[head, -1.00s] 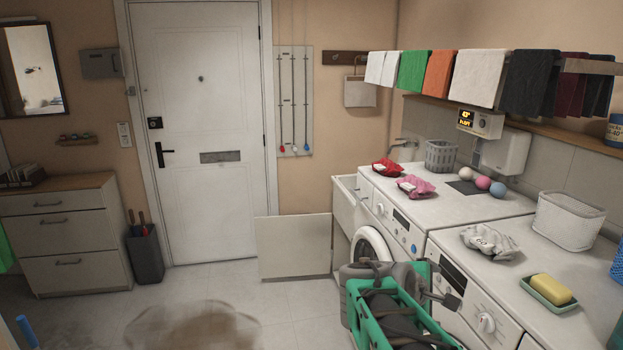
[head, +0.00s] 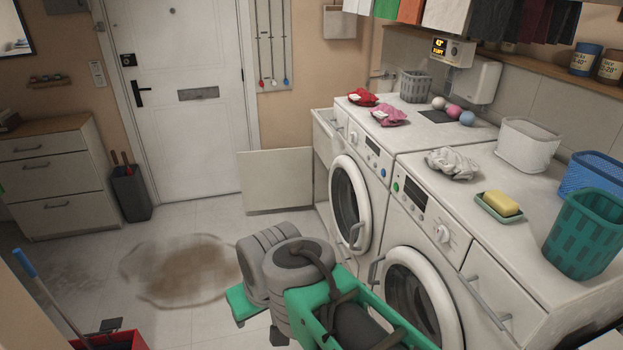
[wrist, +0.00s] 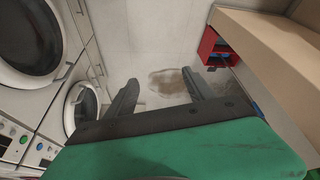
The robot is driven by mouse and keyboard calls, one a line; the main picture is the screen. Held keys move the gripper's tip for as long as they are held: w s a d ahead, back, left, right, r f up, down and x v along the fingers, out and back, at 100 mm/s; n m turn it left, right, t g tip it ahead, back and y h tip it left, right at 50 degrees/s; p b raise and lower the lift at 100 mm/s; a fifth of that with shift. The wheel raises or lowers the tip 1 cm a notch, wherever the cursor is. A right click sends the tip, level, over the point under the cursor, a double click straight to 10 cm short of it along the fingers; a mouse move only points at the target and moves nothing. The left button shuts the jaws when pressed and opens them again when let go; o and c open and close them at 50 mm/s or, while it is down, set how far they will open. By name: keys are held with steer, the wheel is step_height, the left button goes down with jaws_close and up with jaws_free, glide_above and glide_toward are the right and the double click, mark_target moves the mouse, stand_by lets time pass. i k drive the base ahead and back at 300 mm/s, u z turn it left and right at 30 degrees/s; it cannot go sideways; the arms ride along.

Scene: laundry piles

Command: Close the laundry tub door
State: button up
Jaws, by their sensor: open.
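The laundry tub door (head: 275,182) is a flat white panel. It stands swung open, out to the left of the white tub cabinet (head: 323,137), beyond the washing machines and in front of the entrance door. The tub's opening is mostly hidden at this angle. My gripper (wrist: 159,80) is open and empty in the wrist view, its two dark fingers spread above the floor. My green and grey arm fills the lower middle of the head view, nearer than the tub door and apart from it. I cannot make out the tub door in the wrist view.
Two front-loading washers (head: 445,215) line the right side, with protruding handles and round doors. A red bucket (head: 112,342) with a blue-handled mop (head: 37,280) stands at lower left. A dark bin (head: 131,193) stands beside the drawers.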

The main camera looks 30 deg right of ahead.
mark_target(271, 179)
steer(key=z, duration=0.6)
steer(key=k, duration=0.15)
steer(key=u, duration=1.2)
steer(key=i, duration=2)
steer(key=z, duration=1.65)
steer(key=i, duration=1.05)
steer(key=z, duration=0.5)
steer(key=i, duration=0.7)
steer(key=u, duration=1.5)
steer(key=i, duration=1)
steer(key=u, duration=0.35)
steer(key=i, duration=1.75)
steer(key=z, duration=0.85)
steer(key=i, duration=0.65)
steer(key=z, duration=0.3)
